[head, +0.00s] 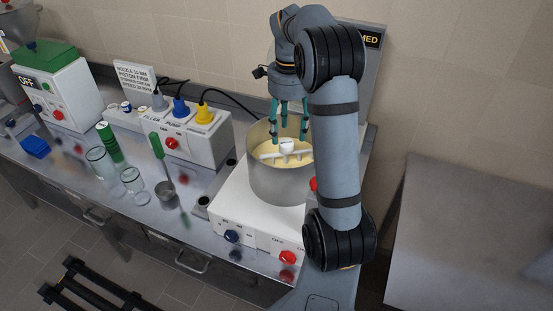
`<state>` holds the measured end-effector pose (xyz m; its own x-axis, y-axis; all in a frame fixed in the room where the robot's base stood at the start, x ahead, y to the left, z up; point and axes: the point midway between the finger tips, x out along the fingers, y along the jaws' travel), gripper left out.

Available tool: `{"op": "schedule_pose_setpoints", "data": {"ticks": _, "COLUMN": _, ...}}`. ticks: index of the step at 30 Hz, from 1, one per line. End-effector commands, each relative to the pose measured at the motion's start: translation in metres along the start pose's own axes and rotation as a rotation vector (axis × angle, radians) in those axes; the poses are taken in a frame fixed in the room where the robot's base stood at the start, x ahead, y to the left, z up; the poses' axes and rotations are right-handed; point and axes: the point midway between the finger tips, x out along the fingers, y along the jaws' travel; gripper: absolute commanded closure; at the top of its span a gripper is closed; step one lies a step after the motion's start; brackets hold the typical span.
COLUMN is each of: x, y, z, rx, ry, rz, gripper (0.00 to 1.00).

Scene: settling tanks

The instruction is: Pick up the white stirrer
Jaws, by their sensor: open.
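The white stirrer (286,147) sits in a round metal pot (270,183) that holds a pale yellow liquid. Its round hub and flat arms show above the liquid; any lower part is hidden. My gripper (289,137) points straight down over the pot, with its teal fingers spread. The fingertips are close around or just above the stirrer's hub; I cannot tell if they touch it. My gripper is open and holds nothing.
The pot stands on a white machine base (231,211) with blue and red knobs. A filler unit (185,138) with plugs and cables, glasses (133,184), and a green-handled ladle (164,188) stand to the left. A bare metal table (455,235) is at the right.

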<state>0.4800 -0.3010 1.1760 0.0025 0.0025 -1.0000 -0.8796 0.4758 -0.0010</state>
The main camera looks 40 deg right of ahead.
Motion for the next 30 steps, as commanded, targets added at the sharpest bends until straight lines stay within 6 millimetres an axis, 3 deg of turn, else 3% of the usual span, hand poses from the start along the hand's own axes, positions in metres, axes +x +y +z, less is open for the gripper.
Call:
{"op": "schedule_pose_setpoints", "data": {"ticks": 8, "x": 0.023, "y": 0.004, "z": 0.002, "rx": -0.005, "ry": -0.001, "rz": 0.004, "gripper": 0.46}}
{"op": "schedule_pose_setpoints", "data": {"ticks": 16, "x": 0.059, "y": 0.008, "z": 0.001, "rx": -0.004, "ry": -0.001, "rz": 0.002, "gripper": 0.46}}
{"op": "schedule_pose_setpoints", "data": {"ticks": 25, "x": 0.064, "y": 0.007, "z": 0.002, "rx": -0.004, "ry": -0.001, "rz": -0.001, "gripper": 0.47}}
{"op": "schedule_pose_setpoints", "data": {"ticks": 30, "x": 0.064, "y": 0.007, "z": 0.001, "rx": -0.004, "ry": -0.001, "rz": -0.001, "gripper": 0.57}}
